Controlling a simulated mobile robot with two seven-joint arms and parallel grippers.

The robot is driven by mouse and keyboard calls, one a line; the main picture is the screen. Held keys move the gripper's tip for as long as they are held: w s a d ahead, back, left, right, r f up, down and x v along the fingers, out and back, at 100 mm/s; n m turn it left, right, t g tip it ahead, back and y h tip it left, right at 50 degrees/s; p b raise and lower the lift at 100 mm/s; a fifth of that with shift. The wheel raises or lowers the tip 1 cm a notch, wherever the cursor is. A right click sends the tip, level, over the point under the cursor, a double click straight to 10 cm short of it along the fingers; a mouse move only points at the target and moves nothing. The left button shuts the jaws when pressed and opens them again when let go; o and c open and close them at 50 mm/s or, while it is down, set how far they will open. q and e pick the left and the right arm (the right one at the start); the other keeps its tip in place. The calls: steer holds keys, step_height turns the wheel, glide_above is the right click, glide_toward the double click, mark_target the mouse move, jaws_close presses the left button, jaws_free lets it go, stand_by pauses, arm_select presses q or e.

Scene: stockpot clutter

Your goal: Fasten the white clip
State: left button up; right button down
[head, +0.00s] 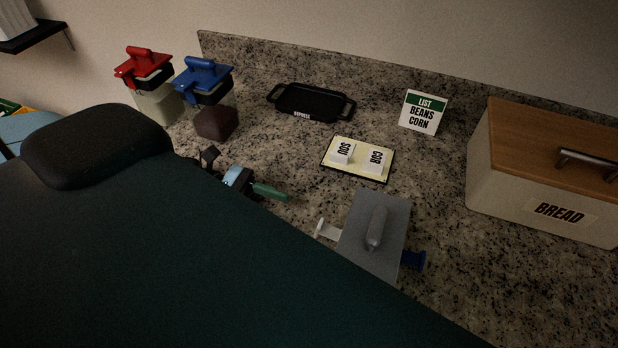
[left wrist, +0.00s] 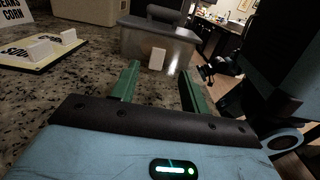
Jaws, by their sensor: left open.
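A grey lidded pot (head: 357,246) with a bar handle on top stands on the counter in the head view. Its white clip (head: 328,231) sticks out from its left side, swung away from the lid. A blue clip (head: 413,260) sticks out on its right side. My left gripper (head: 272,192), with green fingers, is left of the white clip, apart from it. In the left wrist view the gripper (left wrist: 160,72) is open and empty, with the white clip (left wrist: 157,60) on the pot (left wrist: 130,42) ahead, between the fingertips.
Behind the pot lie a cream board (head: 337,163) with white blocks, a black tray (head: 306,102) and a list card (head: 422,112). A bread box (head: 533,185) stands right. Red-lidded (head: 150,105) and blue-lidded (head: 205,85) canisters and a dark block (head: 215,123) stand left.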

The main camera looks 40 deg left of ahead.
arm_select(q)
steer(key=shift+w+d, duration=0.1)
steer(key=shift+d, duration=0.2)
steer(key=x, duration=0.5)
steer(key=shift+w+d+r, duration=0.1)
steer(key=shift+w+d, duration=0.05)
steer(key=shift+d, duration=0.1)
steer(key=shift+w+d, duration=0.2)
steer(key=shift+d, duration=0.5)
arm_select(e)
steer(key=shift+w+r, duration=0.25)
steer(key=shift+w, duration=0.1)
arm_select(q)
jaws_close()
